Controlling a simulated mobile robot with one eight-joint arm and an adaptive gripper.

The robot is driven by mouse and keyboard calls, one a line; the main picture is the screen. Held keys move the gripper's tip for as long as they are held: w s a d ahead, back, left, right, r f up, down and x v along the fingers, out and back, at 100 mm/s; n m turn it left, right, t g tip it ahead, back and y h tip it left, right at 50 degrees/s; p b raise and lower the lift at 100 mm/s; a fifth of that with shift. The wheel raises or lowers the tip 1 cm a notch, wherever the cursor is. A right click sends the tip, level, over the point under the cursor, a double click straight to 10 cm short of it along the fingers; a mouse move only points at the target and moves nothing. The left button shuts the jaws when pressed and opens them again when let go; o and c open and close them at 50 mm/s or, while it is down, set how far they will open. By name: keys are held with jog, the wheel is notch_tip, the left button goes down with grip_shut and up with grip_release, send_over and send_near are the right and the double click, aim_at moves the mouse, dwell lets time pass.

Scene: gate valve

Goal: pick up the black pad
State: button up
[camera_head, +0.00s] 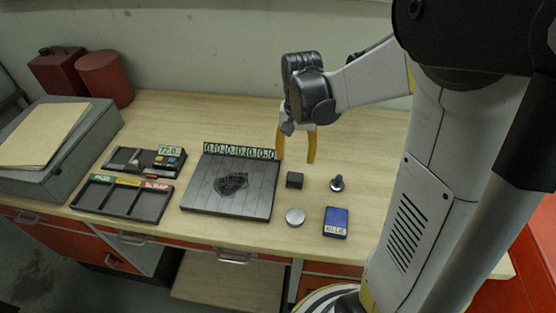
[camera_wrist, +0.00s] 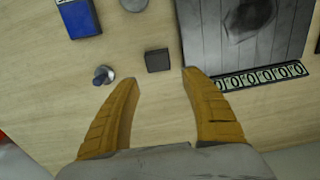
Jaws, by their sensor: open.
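The black pad (camera_head: 294,180) is a small dark square block lying on the wooden table, right of the grey slatted plate. It also shows in the wrist view (camera_wrist: 157,60), just beyond my fingertips and about in line with the gap between them. My gripper (camera_head: 297,160) has two yellow fingers spread apart and pointing down, with nothing between them. In the wrist view my gripper (camera_wrist: 160,75) is open, and its fingers do not touch the pad. The pad is fully visible in both views.
Close to the pad are a dark blue-grey knob (camera_head: 337,183), a round silver disc (camera_head: 295,216) and a blue box (camera_head: 336,222). The slatted plate (camera_head: 200,189) bears a dark patch and a number strip. Farther left are a sorting tray (camera_head: 119,201) and a meter (camera_head: 170,152).

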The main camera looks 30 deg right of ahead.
aim_at(295, 176)
jog(key=f, duration=0.3)
jog(key=shift+s+f+b, duration=0.1)
jog(key=shift+s+b, duration=0.25)
jog(key=shift+b, duration=0.05)
notch_tip(295, 176, down, 6)
jog(key=shift+a+f+b, duration=0.1)
jog(key=shift+b, duration=1)
jog(key=c, duration=1)
